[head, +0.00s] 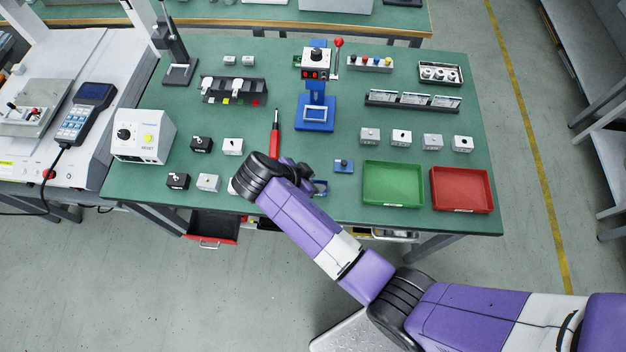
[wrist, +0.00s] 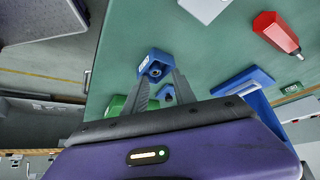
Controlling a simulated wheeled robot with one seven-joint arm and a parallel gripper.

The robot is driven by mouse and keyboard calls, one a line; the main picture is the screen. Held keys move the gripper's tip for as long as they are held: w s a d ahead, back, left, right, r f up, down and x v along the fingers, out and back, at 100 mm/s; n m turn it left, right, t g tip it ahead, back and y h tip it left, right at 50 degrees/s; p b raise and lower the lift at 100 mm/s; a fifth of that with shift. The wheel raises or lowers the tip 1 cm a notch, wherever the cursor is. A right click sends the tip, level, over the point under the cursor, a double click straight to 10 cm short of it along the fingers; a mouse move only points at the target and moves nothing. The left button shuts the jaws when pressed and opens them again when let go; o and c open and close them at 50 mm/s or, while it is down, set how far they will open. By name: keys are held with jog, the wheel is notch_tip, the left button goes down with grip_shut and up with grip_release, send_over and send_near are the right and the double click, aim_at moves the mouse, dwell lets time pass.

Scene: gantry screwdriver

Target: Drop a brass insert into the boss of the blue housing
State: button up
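A small blue block with a round, dark-centred feature (wrist: 155,65) lies beyond my fingertips in the wrist view. A second blue piece with a round opening (wrist: 167,96) shows between the fingers. In the head view one blue block with a dark round top (head: 344,166) sits left of the green tray, and another blue piece (head: 321,187) is partly hidden by my gripper. I cannot tell for certain which is the housing. My gripper (wrist: 162,78) is open, its two fingers apart, with nothing visibly held. I cannot make out a brass insert.
The green tray (head: 393,202) and red tray (head: 462,207) lie to the right. A red screwdriver (head: 275,134) and a blue-based stand (head: 315,126) are behind my gripper. Several small white and black blocks stand to the left. An open red drawer (head: 213,240) juts below the table's front edge.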

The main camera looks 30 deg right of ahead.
jog(key=b+v, duration=0.1)
jog(key=v, duration=0.6)
jog(key=shift+a+r, duration=0.2)
jog(key=shift+r, duration=0.15)
dwell(0.5)
